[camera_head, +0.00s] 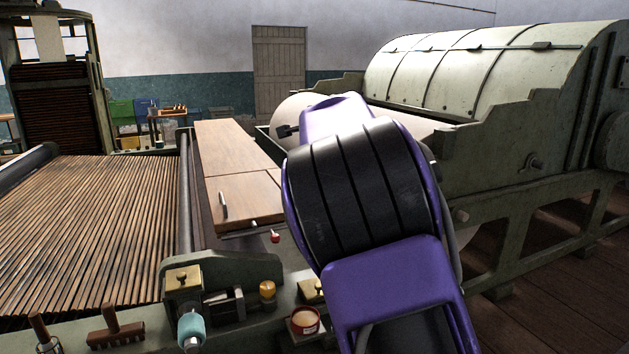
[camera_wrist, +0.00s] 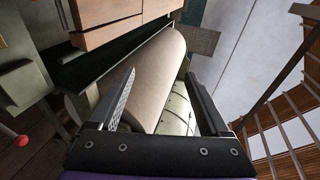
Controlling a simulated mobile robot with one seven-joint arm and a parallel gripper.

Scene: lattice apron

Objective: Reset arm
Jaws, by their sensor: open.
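My purple and black arm rises through the middle of the head view and hides part of the machine behind it. My gripper (camera_wrist: 160,100) shows in the wrist view with its two fingers spread wide apart and nothing between them. Beyond the fingers is a large pale roller (camera_wrist: 150,75); I cannot tell how far off it is. In the head view, the jaws cannot be made out behind my arm.
A slatted wooden lattice (camera_head: 95,225) fills the left. Wooden boards (camera_head: 235,160) lie beside it. A red tin (camera_head: 305,320), a brush (camera_head: 115,328) and a teal-topped item (camera_head: 191,328) stand along the front ledge. A large green drum machine (camera_head: 490,75) stands at the right.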

